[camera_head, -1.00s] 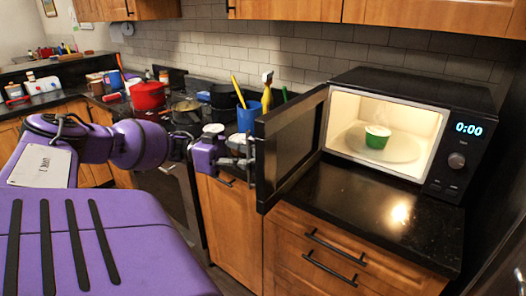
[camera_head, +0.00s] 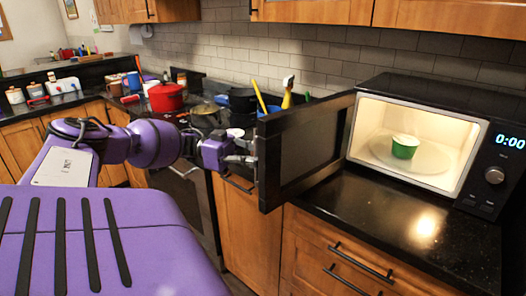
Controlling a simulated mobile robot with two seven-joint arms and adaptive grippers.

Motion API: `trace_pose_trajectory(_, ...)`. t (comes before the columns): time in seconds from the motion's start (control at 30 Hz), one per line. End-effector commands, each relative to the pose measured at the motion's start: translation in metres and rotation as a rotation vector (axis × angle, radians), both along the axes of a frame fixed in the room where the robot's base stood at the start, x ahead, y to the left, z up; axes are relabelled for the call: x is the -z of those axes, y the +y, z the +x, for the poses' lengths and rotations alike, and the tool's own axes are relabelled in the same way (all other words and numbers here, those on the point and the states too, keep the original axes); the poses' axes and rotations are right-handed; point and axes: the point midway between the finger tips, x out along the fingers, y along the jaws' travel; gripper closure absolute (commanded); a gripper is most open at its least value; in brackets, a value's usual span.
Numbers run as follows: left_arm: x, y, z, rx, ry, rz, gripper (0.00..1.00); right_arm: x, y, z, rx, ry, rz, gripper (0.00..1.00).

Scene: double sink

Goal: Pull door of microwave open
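The black microwave (camera_head: 440,90) stands on the dark counter at the right, its lit inside showing. Its door (camera_head: 308,150) stands wide open, swung out to the left. A green cup (camera_head: 405,146) with a white top sits on the glass plate (camera_head: 437,158) inside. My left gripper (camera_head: 248,168) is at the door's outer left edge, close to or touching it. Its fingertips are partly hidden by the door edge, so I cannot tell whether they are open or shut. My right gripper is not in view.
Behind the door stand a yellow-handled utensil (camera_head: 259,97) and a yellow spray bottle (camera_head: 288,92). A red pot (camera_head: 166,97) and pans are on the stove at the left. The counter (camera_head: 400,225) before the microwave is clear. Wooden drawers (camera_head: 335,262) lie below.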

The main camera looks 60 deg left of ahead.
Motion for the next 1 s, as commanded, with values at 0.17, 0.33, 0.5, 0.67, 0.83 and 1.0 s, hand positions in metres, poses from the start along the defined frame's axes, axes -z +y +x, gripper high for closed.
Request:
trace_pose_trajectory(0.17, 0.007, -0.001, -0.007, 0.01, 0.017, -0.001, 0.91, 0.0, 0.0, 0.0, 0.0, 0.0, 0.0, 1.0)
trace_pose_trajectory(0.33, 0.006, -0.001, -0.005, 0.009, 0.014, 0.001, 0.72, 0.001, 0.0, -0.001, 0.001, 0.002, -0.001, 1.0)
trace_pose_trajectory(0.5, 0.004, -0.001, -0.004, 0.008, 0.008, 0.001, 0.72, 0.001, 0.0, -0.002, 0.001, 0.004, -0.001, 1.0)
trace_pose_trajectory(0.67, 0.003, 0.001, -0.004, 0.006, 0.006, 0.001, 0.72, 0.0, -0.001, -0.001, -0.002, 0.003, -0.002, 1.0)
trace_pose_trajectory(0.83, 0.003, 0.018, -0.014, 0.002, 0.004, 0.002, 0.72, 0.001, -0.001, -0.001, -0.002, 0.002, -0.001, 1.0)
trace_pose_trajectory(1.0, 0.002, 0.05, -0.034, 0.001, 0.002, 0.002, 0.72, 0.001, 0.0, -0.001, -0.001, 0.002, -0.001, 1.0)
